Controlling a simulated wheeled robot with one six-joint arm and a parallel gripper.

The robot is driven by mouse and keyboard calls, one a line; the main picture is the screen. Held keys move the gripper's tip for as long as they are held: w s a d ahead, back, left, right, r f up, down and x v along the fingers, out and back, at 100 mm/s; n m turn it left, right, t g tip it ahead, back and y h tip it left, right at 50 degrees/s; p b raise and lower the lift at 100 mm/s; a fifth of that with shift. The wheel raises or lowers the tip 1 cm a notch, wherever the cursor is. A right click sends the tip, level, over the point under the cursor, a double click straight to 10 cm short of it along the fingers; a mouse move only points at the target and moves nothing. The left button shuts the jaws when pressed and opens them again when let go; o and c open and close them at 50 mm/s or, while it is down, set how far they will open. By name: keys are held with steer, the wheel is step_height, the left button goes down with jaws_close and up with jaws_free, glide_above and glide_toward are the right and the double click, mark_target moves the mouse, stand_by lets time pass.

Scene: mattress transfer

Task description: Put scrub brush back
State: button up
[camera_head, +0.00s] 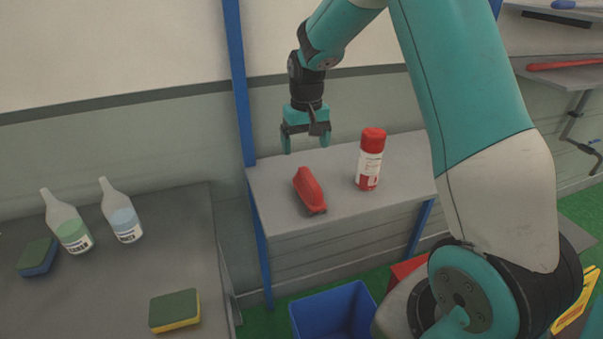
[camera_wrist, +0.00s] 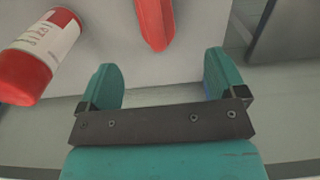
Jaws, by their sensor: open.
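A red scrub brush (camera_head: 309,191) lies on a grey shelf (camera_head: 340,213) with blue posts. Part of its red body also shows at the top of the wrist view (camera_wrist: 154,20). My gripper (camera_head: 305,146) is open and empty, above the back of the shelf and behind the brush. In the wrist view its two teal fingers (camera_wrist: 160,78) are spread apart with nothing between them. The brush is beyond the fingertips and not touched.
A red-capped can (camera_head: 370,160) stands on the shelf right of the brush; it also shows in the wrist view (camera_wrist: 38,58). A table (camera_head: 110,285) at left holds two bottles (camera_head: 122,212) and sponges (camera_head: 175,310). A blue bin (camera_head: 335,312) is below. Wall shelves (camera_head: 560,78) are at right.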

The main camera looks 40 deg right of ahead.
steer(key=s+a+r+n+y, duration=0.1)
steer(key=s+a+r+n, duration=0.2)
steer(key=s+a+r, duration=0.35)
steer(key=s+a+r+n+y, duration=0.1)
steer(key=s+a+r+n, duration=0.2)
steer(key=s+a, duration=0.55)
steer(key=s+a+n+y+b, duration=0.1)
steer(key=s+a+n, duration=0.1)
steer(key=s+a, duration=0.2)
steer(key=s+a+n+y+b, duration=0.1)
steer(key=s+a, duration=0.3)
steer(key=s, duration=0.5)
steer(key=shift+s+a+f+n, duration=0.15)
steer(key=shift+s+a+n, duration=0.15)
steer(key=shift+n, duration=0.2)
